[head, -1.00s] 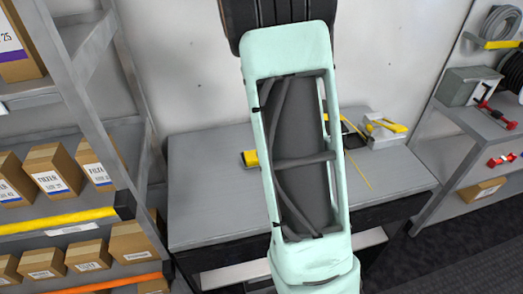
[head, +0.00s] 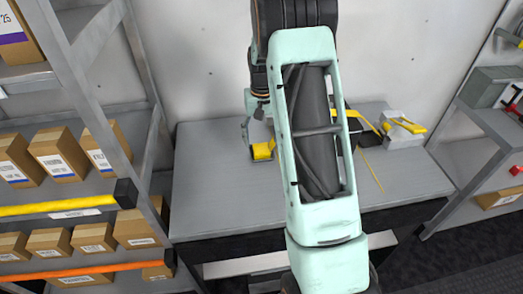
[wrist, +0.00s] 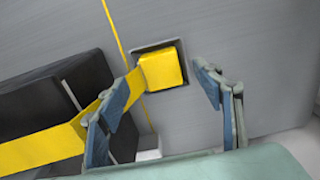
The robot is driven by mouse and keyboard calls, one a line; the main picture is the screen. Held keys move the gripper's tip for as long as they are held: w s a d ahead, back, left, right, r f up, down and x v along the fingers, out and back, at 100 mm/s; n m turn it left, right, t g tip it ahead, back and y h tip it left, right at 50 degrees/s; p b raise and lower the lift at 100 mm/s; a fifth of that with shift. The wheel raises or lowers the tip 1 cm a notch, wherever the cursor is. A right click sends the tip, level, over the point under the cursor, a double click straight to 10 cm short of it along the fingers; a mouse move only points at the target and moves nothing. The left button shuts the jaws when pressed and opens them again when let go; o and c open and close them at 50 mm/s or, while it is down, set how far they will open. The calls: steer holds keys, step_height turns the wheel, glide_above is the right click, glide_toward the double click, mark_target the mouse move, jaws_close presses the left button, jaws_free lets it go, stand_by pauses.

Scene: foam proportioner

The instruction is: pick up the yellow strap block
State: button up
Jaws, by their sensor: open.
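The yellow strap block (wrist: 162,69) sits on a small dark pad or recess (wrist: 183,84) on the grey bench. In the head view the block (head: 262,151) is just left of my arm's pale green link. My gripper (wrist: 166,82) is open and empty, one blue-padded finger on each side of the block in the wrist view. The fingers look apart from it; how far above it they are I cannot tell. A yellow strap (wrist: 40,147) runs across a black case (wrist: 30,100) toward the block, passing behind the left finger.
The grey bench (head: 215,190) is clear at its left and front. A light grey box with a yellow-handled item (head: 404,126) stands at the bench's right. A thin yellow line (head: 371,168) lies on the bench. Shelves with cartons (head: 62,152) stand left; another shelf (head: 485,150) stands right.

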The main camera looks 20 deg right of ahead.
mark_target(262, 150)
step_height(262, 150, down, 4)
steer(key=shift+s+f+p, duration=0.1)
steer(key=shift+f+p, duration=0.15)
steer(key=shift+p, duration=0.15)
steer(key=c, duration=1.3)
